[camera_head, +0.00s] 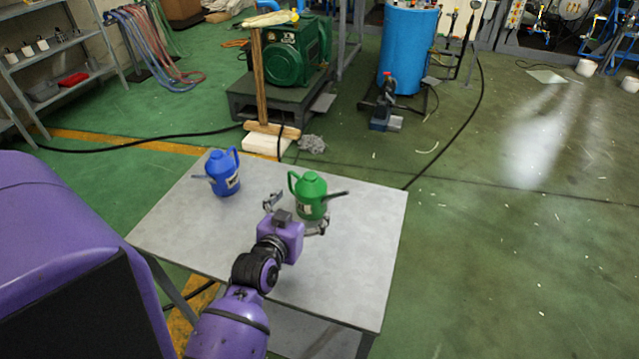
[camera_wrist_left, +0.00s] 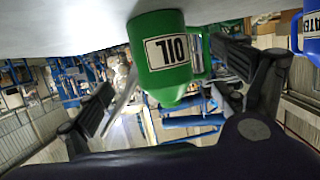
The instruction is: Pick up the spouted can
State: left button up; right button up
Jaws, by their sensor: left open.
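A green spouted can (camera_head: 312,195) stands upright on the grey table, its handle to the left and its dark spout pointing right. In the left wrist view the green can (camera_wrist_left: 168,55) appears upside down, with a white label reading OIL. My left gripper (camera_head: 296,212) is open at the near side of the green can. In the wrist view its two fingers lie on either side of the can, one near the spout and one near the handle; I cannot tell whether they touch it. A blue spouted can (camera_head: 224,174) stands to the left, partly visible in the wrist view (camera_wrist_left: 312,38). My right gripper is not in view.
The grey table (camera_head: 350,270) has free room in front and to the right of the green can. Behind it stand a wooden-handled tool (camera_head: 259,80), a green motor (camera_head: 290,55) and a blue barrel (camera_head: 407,45). A shelf (camera_head: 60,65) is at the far left.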

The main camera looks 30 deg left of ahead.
aim_at(307, 203)
pick_arm(q)
jog(key=x, duration=0.2)
jog(key=shift+w+a+r, duration=0.1)
jog(key=shift+w, duration=0.2)
jog(key=x, duration=0.4)
jog(key=shift+w, duration=0.2)
jog(key=c, duration=1.7)
jog(key=shift+w, duration=0.1)
jog(key=shift+c, duration=0.8)
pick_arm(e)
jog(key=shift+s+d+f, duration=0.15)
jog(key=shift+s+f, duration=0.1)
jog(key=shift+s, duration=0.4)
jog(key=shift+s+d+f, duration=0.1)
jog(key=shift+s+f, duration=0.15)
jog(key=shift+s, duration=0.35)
pick_arm(q)
jog(key=shift+r, duration=0.1)
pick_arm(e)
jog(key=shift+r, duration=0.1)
